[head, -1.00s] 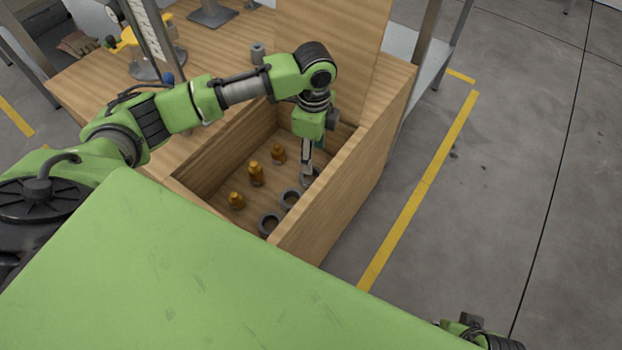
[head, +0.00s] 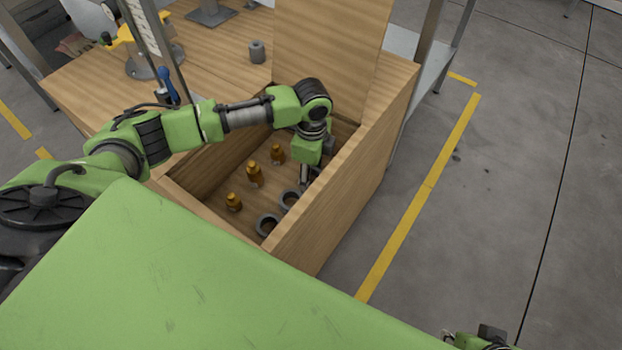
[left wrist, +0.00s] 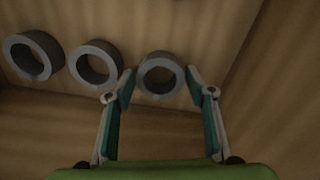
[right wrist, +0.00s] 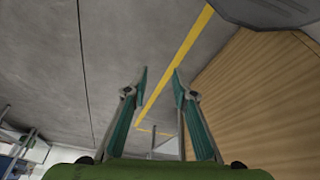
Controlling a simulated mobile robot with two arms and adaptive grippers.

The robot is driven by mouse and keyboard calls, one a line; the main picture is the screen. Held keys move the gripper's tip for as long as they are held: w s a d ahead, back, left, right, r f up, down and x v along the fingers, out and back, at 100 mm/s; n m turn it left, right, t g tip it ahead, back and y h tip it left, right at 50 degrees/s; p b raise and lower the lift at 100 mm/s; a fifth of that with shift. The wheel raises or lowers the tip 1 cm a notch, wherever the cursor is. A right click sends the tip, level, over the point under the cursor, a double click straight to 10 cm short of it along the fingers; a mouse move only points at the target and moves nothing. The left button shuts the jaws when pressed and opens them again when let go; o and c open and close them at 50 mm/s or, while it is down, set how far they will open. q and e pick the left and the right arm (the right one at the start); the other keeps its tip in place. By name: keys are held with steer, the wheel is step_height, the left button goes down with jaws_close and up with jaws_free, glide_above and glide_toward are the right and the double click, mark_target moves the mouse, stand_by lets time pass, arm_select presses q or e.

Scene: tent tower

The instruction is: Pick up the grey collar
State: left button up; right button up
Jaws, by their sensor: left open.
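Three grey ring-shaped collars lie in a row on the floor of the wooden box. In the left wrist view they are the left collar (left wrist: 57,52), the middle collar (left wrist: 113,58) and the right collar (left wrist: 158,60). My left gripper (left wrist: 160,78) is open, with its two fingers on either side of the right collar; I cannot tell whether they touch it. In the head view my left gripper (head: 304,181) reaches down into the box and hides that collar. My right gripper (right wrist: 160,72) is open and empty, outside the box above the floor.
Several brass-coloured pieces, one of them here (head: 255,174), stand beside the collars. The box's right wall (head: 335,195) is close to my left gripper. A small grey cylinder (head: 257,52) stands on the wooden tabletop (head: 90,90). A yellow line (head: 420,198) marks the open floor.

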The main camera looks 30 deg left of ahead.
arm_select(q)
steer(key=shift+r, duration=0.1)
steer(key=shift+c, duration=0.4)
steer(key=c, duration=0.8)
steer(key=shift+r, duration=0.1)
